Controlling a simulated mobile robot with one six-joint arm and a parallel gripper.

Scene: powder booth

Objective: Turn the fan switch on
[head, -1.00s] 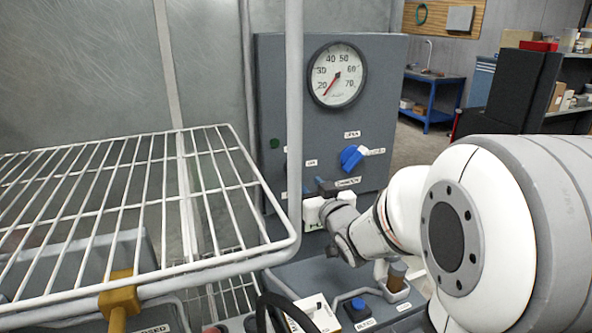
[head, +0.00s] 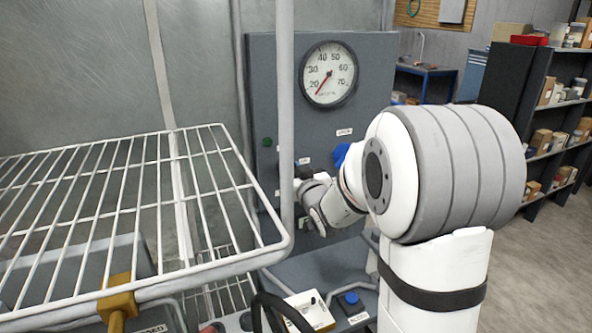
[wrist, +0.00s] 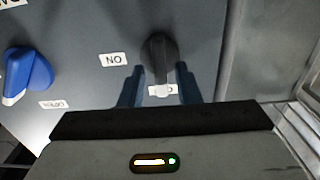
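In the wrist view a dark rotary switch (wrist: 158,52) sits on the grey panel, its pale tip towards a partly hidden label below it. A label (wrist: 113,59) that reads ON upside down is left of it. My gripper (wrist: 160,70) is open, with one blue-grey finger on each side of the switch's lower part. Small gaps seem to show, and I cannot tell whether either finger touches it. In the head view the dark switch (head: 305,171) is partly hidden behind my gripper (head: 306,188) at the control panel (head: 276,75).
A blue knob (wrist: 27,74) is left of the switch in the wrist view. A round gauge (head: 329,74) and a green lamp (head: 267,142) are on the panel. A white wire rack (head: 140,290) and a vertical post (head: 286,110) stand close left of my gripper.

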